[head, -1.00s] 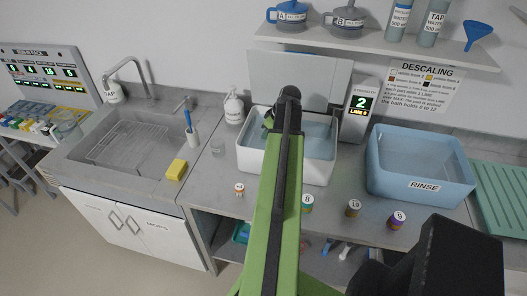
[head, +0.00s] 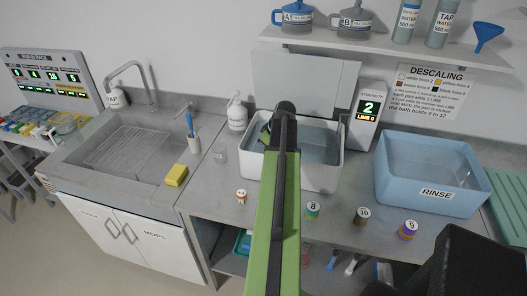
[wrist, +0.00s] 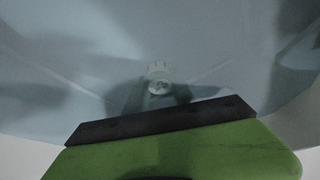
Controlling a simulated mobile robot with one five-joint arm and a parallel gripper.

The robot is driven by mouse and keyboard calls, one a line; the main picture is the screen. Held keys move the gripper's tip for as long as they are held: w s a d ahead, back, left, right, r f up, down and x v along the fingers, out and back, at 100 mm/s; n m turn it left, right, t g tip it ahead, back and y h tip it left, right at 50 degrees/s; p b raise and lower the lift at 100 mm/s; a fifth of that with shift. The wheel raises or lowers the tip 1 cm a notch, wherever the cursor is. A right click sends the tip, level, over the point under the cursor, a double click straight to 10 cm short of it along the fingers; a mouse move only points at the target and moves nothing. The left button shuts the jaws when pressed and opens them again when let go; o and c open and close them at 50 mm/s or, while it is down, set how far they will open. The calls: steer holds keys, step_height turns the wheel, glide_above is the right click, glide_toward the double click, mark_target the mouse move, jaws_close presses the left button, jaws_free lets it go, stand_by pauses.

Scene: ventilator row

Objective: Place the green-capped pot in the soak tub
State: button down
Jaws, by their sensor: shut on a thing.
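The soak tub is the white water-filled tub (head: 318,178) with a raised lid at the middle of the counter. My gripper is over this tub; its arm hides the jaws in the head view. In the wrist view, my gripper (wrist: 160,122) shows as a dark bar over a green part, with the pale blue tub interior (wrist: 70,60) beyond. A small pale ridged thing (wrist: 158,77) shows there, dim; I cannot tell what it is. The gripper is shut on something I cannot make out. A pot marked 8 with a teal-green look (head: 313,211) stands on the counter before the tub.
Other pots, a brown one marked 10 (head: 361,216), a purple one marked 9 (head: 408,230) and an orange-and-white one (head: 241,196), stand along the front. A blue RINSE tub (head: 432,190) is right. A display (head: 368,108) reads 2. Left are a glass (head: 219,153) and sink (head: 125,150).

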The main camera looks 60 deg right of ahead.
steer(key=c, duration=1.1)
jaws_free()
steer(key=shift+f, duration=0.1)
steer(key=shift+o, duration=0.2)
steer(key=shift+s+r+p, duration=0.1)
steer(key=shift+r+p, duration=0.5)
steer(key=shift+p, duration=0.05)
steer(key=p+v, duration=1)
steer(key=v, duration=0.1)
